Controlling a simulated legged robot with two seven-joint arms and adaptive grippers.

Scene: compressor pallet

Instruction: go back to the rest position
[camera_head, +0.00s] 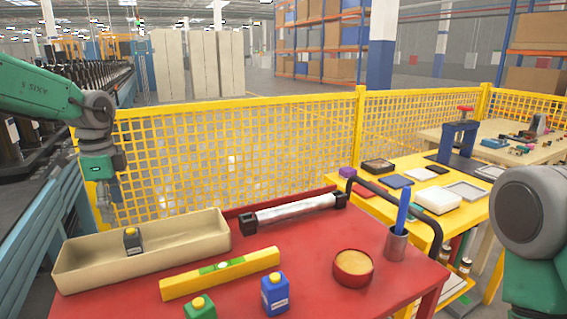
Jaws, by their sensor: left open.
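My left arm comes in from the left, green with a grey joint. My left gripper (107,205) hangs downward, open and empty, behind the far left end of the beige tray and in front of the yellow mesh fence. It is small in the view, and it looks apart from the tray. A link of my right arm shows large at the right edge, beside the yellow table. My right gripper is out of view.
On the red table (325,300) are a beige tray (190,253) holding a dark bottle (132,240), a yellow level (190,284), green (200,308) and blue (275,294) bottles, a clear tube (293,211), a round tin (352,267) and a metal cup (396,244). A mesh fence (240,150) stands behind.

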